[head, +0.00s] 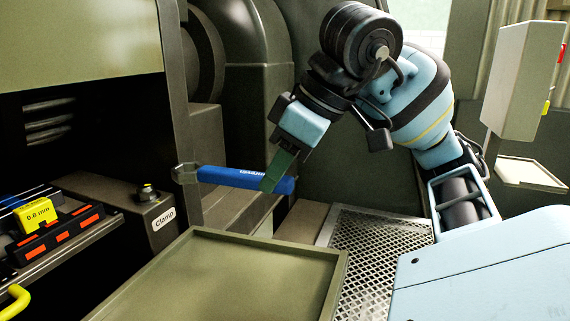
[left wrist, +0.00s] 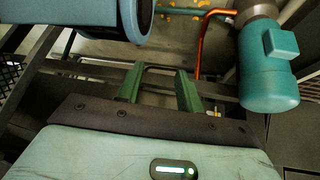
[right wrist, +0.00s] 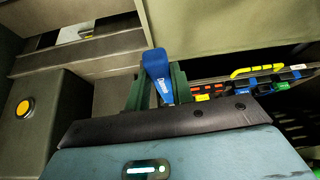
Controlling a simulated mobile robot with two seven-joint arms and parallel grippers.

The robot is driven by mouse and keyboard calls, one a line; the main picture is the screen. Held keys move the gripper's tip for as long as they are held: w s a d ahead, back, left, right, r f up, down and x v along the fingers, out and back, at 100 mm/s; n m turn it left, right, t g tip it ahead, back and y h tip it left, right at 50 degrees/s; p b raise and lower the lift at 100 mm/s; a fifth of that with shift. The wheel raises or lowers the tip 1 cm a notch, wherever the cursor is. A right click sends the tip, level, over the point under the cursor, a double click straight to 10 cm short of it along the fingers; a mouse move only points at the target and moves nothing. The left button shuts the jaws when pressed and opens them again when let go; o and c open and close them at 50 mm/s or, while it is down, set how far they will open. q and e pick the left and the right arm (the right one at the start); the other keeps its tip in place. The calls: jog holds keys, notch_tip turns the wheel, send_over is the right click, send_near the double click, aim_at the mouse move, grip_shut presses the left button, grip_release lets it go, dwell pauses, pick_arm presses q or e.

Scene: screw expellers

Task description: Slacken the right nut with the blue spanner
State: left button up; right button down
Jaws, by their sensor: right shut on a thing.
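My right gripper (head: 277,172) is shut on the blue handle of the spanner (head: 235,178). The spanner lies about level, its grey metal head (head: 185,173) pointing left. A nut (head: 148,192) sits on a dark block with a "Clamp" label; the spanner head is to the right of it and looks apart from it. In the right wrist view the blue handle (right wrist: 157,68) stands between the fingers, its head hidden. My left gripper (left wrist: 160,88) is open and empty in the left wrist view; it is outside the head view.
A shallow olive tray (head: 335,275) is in front, with perforated metal (head: 385,245) to its right. A rack (head: 85,235) with a yellow "0.0 mm" block (head: 38,216) is at left. A yellow button (right wrist: 23,108) shows in the right wrist view. A teal motor (left wrist: 268,70) is near my left gripper.

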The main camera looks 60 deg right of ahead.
aim_at(212, 166)
jog(key=shift+w+a+p, duration=0.15)
jog(key=shift+w+p, duration=1.05)
jog(key=shift+w, duration=0.25)
jog(key=shift+w+f+p, duration=0.15)
jog(key=shift+w+p, duration=0.45)
jog(key=shift+w, duration=0.25)
jog(key=shift+w+a+f+p, duration=0.15)
jog(key=shift+w+p, duration=0.4)
jog(key=shift+w, duration=0.3)
jog(key=shift+w+a+f+p, duration=0.1)
jog(key=shift+w+p, duration=0.45)
jog(key=shift+w, duration=0.6)
jog(key=shift+w+a+f+p, duration=0.1)
jog(key=shift+w+p, duration=0.05)
jog(key=shift+w, duration=0.4)
jog(key=shift+w+f+p, duration=0.1)
jog(key=shift+w+p, duration=0.05)
jog(key=shift+w, duration=0.4)
jog(key=shift+f+b, duration=0.5)
jog(key=shift+f, duration=0.25)
jog(key=shift+f+b, duration=1)
jog(key=shift+f, duration=0.45)
